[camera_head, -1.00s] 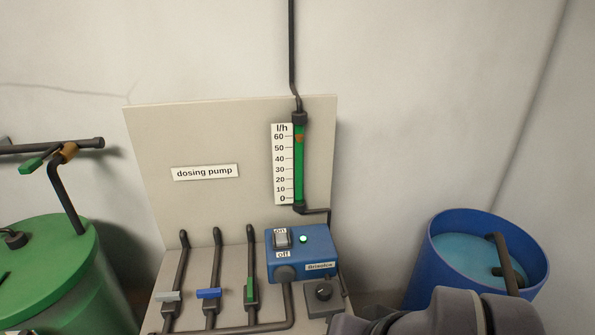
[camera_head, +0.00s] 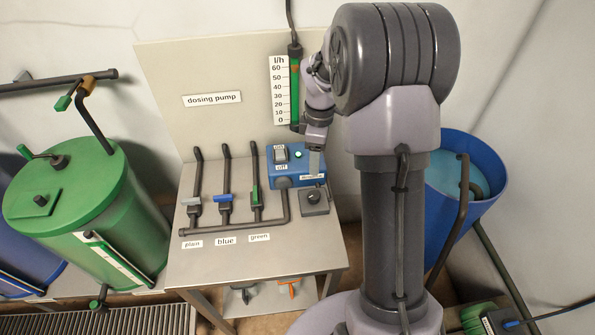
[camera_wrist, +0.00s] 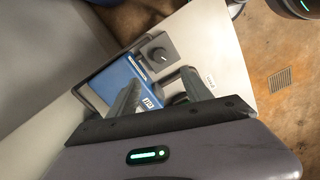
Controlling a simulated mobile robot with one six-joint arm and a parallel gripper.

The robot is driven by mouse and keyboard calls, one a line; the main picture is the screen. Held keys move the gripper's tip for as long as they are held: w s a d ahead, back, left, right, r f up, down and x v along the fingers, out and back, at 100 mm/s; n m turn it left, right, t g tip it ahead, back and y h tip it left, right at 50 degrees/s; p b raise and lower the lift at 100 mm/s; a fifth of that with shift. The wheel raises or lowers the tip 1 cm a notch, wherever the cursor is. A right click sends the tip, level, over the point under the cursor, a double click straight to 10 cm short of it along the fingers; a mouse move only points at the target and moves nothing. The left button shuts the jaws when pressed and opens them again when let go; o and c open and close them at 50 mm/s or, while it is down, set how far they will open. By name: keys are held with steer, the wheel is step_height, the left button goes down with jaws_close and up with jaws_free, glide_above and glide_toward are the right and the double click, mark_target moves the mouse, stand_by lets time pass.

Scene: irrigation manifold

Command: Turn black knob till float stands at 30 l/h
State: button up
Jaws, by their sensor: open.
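The black knob (camera_head: 313,196) sits on a small grey plate at the front right of the bench; in the wrist view the knob (camera_wrist: 159,55) carries a pale pointer line. The flow gauge (camera_head: 295,97) is a green tube beside a 0 to 60 l/h scale (camera_head: 279,90). Its orange float (camera_head: 295,71) shows small, near the 60 mark. My gripper (camera_head: 315,165) points down above the front of the blue pump box, just behind the knob and apart from it. In the wrist view my gripper (camera_wrist: 158,88) has its fingers spread with nothing between them.
The blue pump box (camera_head: 284,180) has a switch (camera_head: 281,153) and a lit green lamp (camera_head: 298,154). Left of it, three pipes carry grey, blue and green valve handles (camera_head: 256,194). A green tank (camera_head: 70,190) stands left, a blue barrel (camera_head: 440,185) right. The bench front is clear.

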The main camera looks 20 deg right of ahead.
mark_target(314, 195)
step_height(314, 195, down, 17)
steer(key=b, duration=0.3)
steer(key=shift+r, duration=0.2)
jaws_close()
